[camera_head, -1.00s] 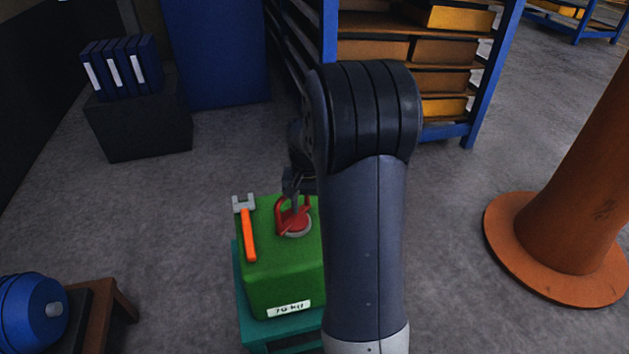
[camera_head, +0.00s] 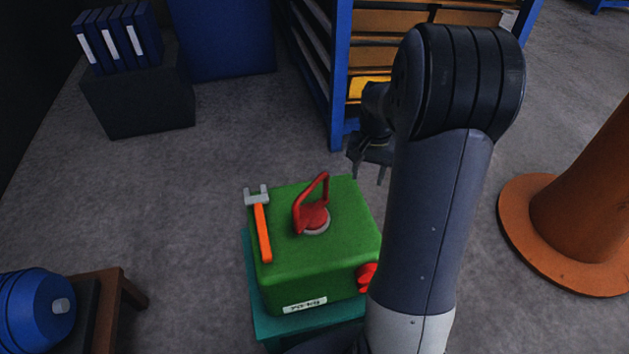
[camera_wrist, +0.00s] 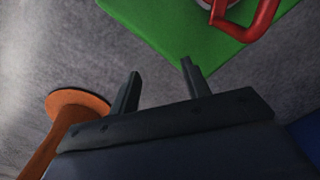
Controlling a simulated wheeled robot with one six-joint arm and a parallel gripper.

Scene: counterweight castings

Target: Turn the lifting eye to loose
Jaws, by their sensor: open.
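The red lifting eye (camera_head: 312,206) stands on a round grey base on top of the green casting (camera_head: 340,225). Its loop rises and tilts to the right. Part of it shows at the top of the wrist view (camera_wrist: 262,20). My gripper (camera_head: 370,178) is open and empty, to the right of and behind the eye, apart from it. In the wrist view my gripper's two fingers (camera_wrist: 160,85) stand apart with grey floor between them. A second red part (camera_head: 367,277) sits on the casting's right side, partly hidden by my arm.
An orange-handled hammer (camera_head: 262,230) lies on the casting's left edge. The casting rests on a teal stand (camera_head: 285,328). A blue-framed shelf (camera_head: 341,80) stands behind. An orange pillar (camera_head: 590,175) with a wide base is at right, and a blue round object (camera_head: 35,310) at lower left.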

